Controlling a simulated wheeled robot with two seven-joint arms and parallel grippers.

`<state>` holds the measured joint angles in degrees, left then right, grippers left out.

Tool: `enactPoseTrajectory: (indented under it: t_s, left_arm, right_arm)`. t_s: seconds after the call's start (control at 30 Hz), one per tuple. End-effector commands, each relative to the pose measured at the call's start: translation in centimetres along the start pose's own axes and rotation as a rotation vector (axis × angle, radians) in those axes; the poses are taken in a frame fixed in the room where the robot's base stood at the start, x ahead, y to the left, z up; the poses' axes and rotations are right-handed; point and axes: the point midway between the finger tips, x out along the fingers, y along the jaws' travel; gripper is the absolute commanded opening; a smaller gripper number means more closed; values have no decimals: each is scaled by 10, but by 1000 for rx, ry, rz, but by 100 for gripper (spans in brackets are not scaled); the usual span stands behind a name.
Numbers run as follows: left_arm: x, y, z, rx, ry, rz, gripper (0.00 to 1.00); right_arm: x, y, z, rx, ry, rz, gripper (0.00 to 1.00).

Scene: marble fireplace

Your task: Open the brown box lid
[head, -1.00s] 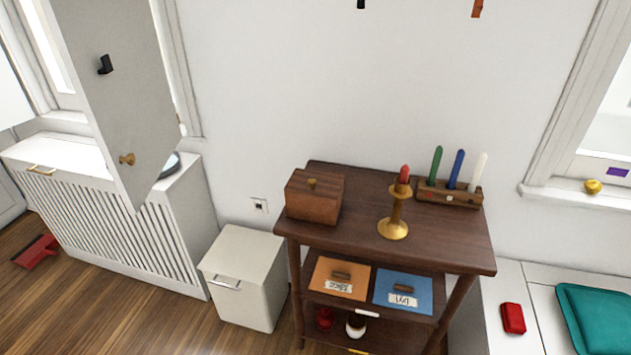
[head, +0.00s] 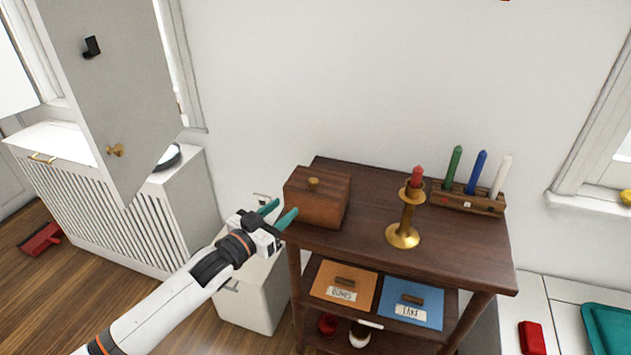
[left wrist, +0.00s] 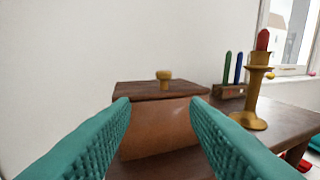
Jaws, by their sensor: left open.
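The brown box (head: 318,207) stands at the left end of the dark wooden table. Its lid (head: 325,186) is shut and has a small brass knob (head: 313,184) on it. In the left wrist view the box (left wrist: 156,130) is straight ahead, with its knob (left wrist: 164,77) above the level of the fingertips. My left gripper (head: 283,212) is open and empty, with teal fingers pointing at the left side of the box. In the left wrist view the fingers (left wrist: 160,108) show on both sides of the box front, and I cannot tell whether they touch it. My right gripper is not in view.
A brass candlestick (head: 404,225) with a red candle stands right of the box. Behind it a wooden holder (head: 480,204) carries green, blue and white candles. An orange panel (head: 343,286) and a blue panel (head: 411,302) lie on the shelf below. A white cabinet (head: 245,300) stands left of the table.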

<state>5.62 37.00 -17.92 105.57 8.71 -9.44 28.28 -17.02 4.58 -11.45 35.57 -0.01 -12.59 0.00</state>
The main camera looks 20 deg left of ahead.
Motion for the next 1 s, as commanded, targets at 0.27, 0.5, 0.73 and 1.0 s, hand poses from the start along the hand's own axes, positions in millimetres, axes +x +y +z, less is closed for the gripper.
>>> enactPoseTrajectory:
  t_s: [0.27,0.5,0.73,1.0]
  left_arm:
    - [23,-4,14,-1,-23,-14,42]
    - [72,-5,14,0,-23,-13,42]
    - [107,-6,14,-1,-21,-13,42]
    - [120,-6,13,0,-19,-14,42]
  right_arm:
    - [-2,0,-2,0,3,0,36]
    - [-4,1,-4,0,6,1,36]
    - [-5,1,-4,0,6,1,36]
    - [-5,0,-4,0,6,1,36]
